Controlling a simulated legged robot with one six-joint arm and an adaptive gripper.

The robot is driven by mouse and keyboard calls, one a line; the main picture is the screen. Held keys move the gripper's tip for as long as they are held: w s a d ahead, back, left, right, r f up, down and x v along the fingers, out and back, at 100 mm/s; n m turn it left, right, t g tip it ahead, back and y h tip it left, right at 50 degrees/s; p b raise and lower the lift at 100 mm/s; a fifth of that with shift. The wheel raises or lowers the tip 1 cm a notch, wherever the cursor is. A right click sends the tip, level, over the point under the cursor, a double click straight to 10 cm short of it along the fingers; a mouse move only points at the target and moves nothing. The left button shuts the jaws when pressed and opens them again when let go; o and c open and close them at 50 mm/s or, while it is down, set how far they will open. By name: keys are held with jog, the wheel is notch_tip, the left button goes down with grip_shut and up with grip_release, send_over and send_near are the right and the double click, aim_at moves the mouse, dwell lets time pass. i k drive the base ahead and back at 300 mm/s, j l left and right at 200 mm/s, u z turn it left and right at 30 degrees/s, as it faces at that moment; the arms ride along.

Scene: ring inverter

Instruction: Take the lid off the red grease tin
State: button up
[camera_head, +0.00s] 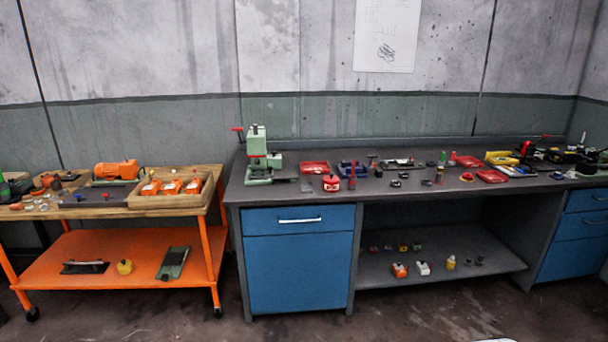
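A small red tin (331,184) stands on the dark workbench top, left of the middle, near the front edge. It has a pale patch on its side and appears to be the grease tin. A small raised part shows on its top, so the lid seems to be on, but it is too small to be sure. My gripper is not in view.
A green press (257,160) stands left of the tin. An orange cart (110,255) stands at left. The floor in front is clear.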

aim_at(331, 179)
jog(key=i+l, duration=0.1)
jog(key=i, duration=1.5)
jog(key=i+l+u, duration=0.1)
jog(key=i, duration=0.75)
jog(key=i+l, duration=0.15)
jog(key=i, duration=0.65)
